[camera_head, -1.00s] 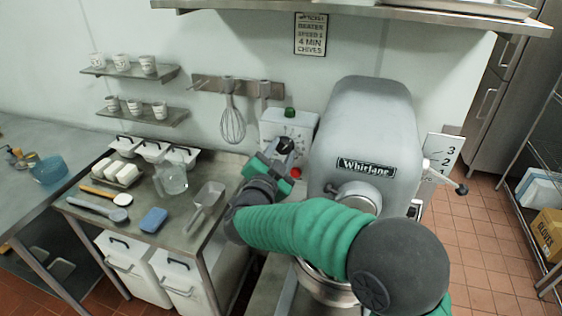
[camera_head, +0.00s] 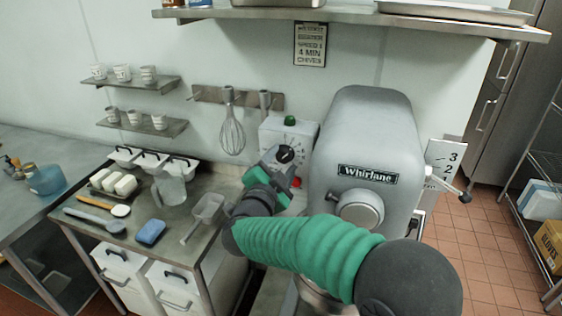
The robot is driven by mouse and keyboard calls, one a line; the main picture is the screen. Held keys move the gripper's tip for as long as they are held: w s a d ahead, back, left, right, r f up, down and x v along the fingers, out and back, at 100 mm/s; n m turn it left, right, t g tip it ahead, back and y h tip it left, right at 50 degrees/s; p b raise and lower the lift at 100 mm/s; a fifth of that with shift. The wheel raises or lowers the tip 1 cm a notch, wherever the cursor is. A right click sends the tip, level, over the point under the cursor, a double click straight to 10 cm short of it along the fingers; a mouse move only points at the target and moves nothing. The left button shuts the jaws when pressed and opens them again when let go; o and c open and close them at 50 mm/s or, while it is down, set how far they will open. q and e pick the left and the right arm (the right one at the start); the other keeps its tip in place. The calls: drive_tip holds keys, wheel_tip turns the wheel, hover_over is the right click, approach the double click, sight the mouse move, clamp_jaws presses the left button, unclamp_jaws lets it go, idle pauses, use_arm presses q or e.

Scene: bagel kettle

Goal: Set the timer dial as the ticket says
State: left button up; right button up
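The ticket (camera_head: 310,45) hangs on the wall under the top shelf. I can read "SPEED 1", "4 MIN" and "CHIVES" on it; its upper lines are blurred. The timer box (camera_head: 302,131) is pale, with a green button (camera_head: 290,120) on top and a red button lower down. It stands left of the mixer. My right gripper (camera_head: 284,155) is in front of the box's face, at the dial. It covers the dial, so I cannot tell the dial's setting or whether the fingers touch or hold it. My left gripper is out of view.
The grey Whirlane mixer (camera_head: 366,130) stands close on the right of my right arm, with a speed plate (camera_head: 445,155) and lever beyond. A steel table (camera_head: 140,214) at left holds a jug (camera_head: 170,188), scoop (camera_head: 208,208) and blue sponge (camera_head: 150,232). A whisk (camera_head: 232,132) hangs behind.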

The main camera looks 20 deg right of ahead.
drive_tip(key=shift+s+r, duration=0.1)
drive_tip(key=shift+r, duration=0.05)
drive_tip(key=shift+a, duration=0.1)
drive_tip(key=shift+s+a, duration=0.2)
drive_tip(key=b+v, duration=0.2)
drive_tip(key=v, duration=1.4)
drive_tip(key=shift+b, duration=0.4)
drive_tip(key=shift+o, duration=0.2)
